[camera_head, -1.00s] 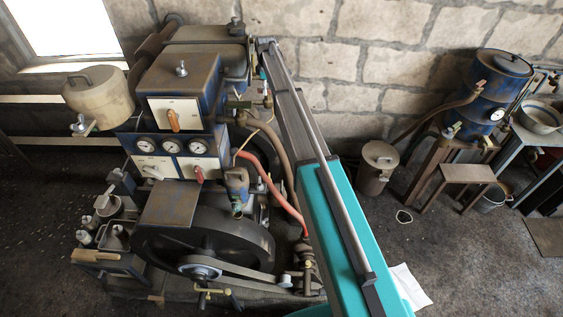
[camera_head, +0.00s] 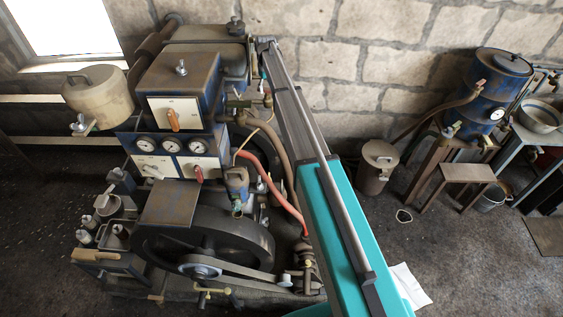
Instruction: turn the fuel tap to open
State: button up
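A beige fuel tank (camera_head: 98,95) with a handle on its lid stands at the upper left of the engine. A small tap with a pale metal handle (camera_head: 79,126) sits at its lower front, by a greenish pipe. It looks like the fuel tap, but is too small for me to tell its setting. My teal and grey arm reaches from the bottom right up to the back of the engine, well to the right of this tap. My gripper is not seen; the arm's far end drops behind its own links.
The engine has a control box with an orange handle (camera_head: 173,119), several gauges, a red lever (camera_head: 198,173) and a large flywheel (camera_head: 205,240). A blue drum (camera_head: 497,90) and a lidded can (camera_head: 378,165) stand at the right. Open floor lies left of the engine.

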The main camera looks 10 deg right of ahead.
aim_at(267, 89)
jog(key=m, duration=0.7)
notch_tip(267, 89, up, 14)
jog(key=p, duration=1.4)
jog(key=s+f+n+b, duration=0.2)
jog(key=s+f+b, duration=2.6)
jog(key=f+b, duration=0.1)
jog(key=shift+f, duration=0.2)
dwell(0.8)
jog(key=shift+r, duration=0.15)
